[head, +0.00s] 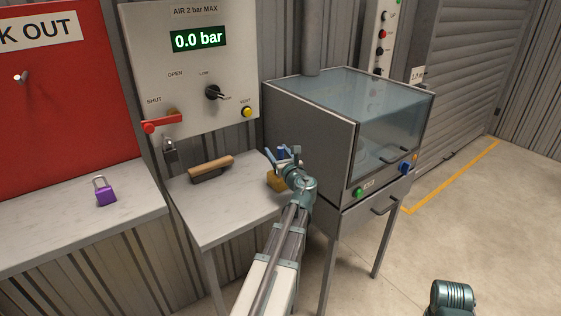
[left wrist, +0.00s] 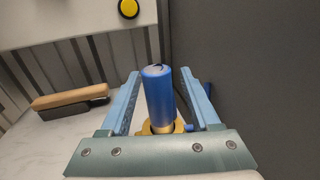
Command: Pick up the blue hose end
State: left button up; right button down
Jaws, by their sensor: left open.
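The blue hose end (left wrist: 160,97) is an upright blue cylinder with an open top, standing in a yellow-brass base (left wrist: 147,129). My left gripper (left wrist: 160,73) is open, with one finger on each side of the hose end and a visible gap at both sides. In the head view, the left gripper (head: 284,154) is over the right part of the small bench. A bit of the blue hose end (head: 281,153) shows between its fingers, and the yellow base (head: 276,181) is below. The lower part of the hose end is partly hidden.
A wooden-handled brush (head: 211,168) lies on the small marble bench (head: 220,216), left of the gripper. A grey glass-topped cabinet (head: 310,130) stands close on the right. The panel (head: 190,75) behind reads 0.0 bar. A purple padlock (head: 105,191) is on the left bench.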

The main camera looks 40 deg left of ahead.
pick_arm(q)
grip_shut()
jog(key=shift+r, duration=0.1)
pick_arm(e)
jog(key=shift+r, duration=0.1)
dwell(0.4)
